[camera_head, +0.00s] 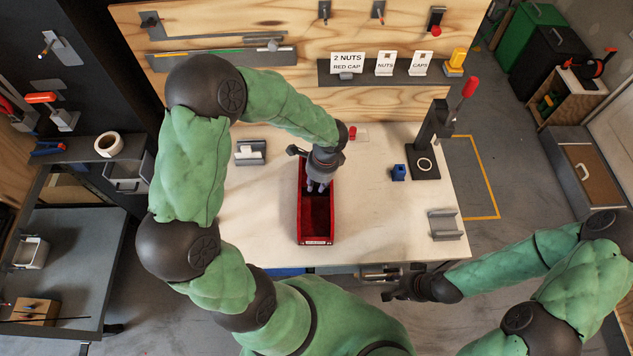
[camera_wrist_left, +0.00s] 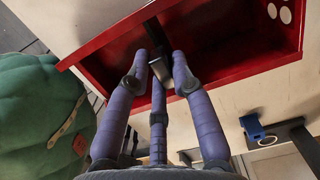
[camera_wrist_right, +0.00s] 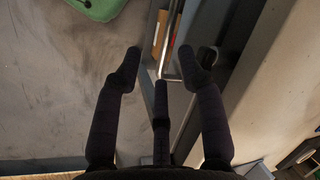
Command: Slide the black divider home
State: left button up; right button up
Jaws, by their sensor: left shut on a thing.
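The red bin (camera_head: 331,214) lies lengthwise on the white worktop, open at the top. It also fills the upper part of the left wrist view (camera_wrist_left: 225,76). My left gripper (camera_head: 318,186) reaches down into the bin's far half. Its fingers (camera_wrist_left: 160,68) are shut on the black divider (camera_wrist_left: 152,32), a thin dark plate seen nearly edge-on, upright, inside the bin. The divider's lower edge and any slots are hidden; in the head view my gripper covers it. My right gripper (camera_head: 388,284) is open and empty, off the worktop's front edge.
A blue block (camera_head: 398,172) and a black stand with a red-handled lever (camera_head: 424,160) are on the right of the worktop. A grey holder (camera_head: 443,225) is at front right, another holder (camera_head: 250,151) left of the bin. The worktop beside the bin is clear.

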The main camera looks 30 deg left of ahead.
pick_arm(q)
jog(key=shift+f+b, duration=1.2)
jog(key=shift+f, duration=0.3)
jog(key=shift+r, duration=0.25)
jog(key=shift+r+p, duration=2.4)
jog(key=shift+r, duration=0.3)
jog(key=shift+f+b, duration=0.3)
dwell(0.5)
jog(key=o, duration=1)
jog(key=r, duration=0.4)
jog(key=d+r, duration=0.1)
jog(key=r, duration=0.7)
jog(key=shift+w+d, duration=0.3)
jog(key=shift+w, duration=0.1)
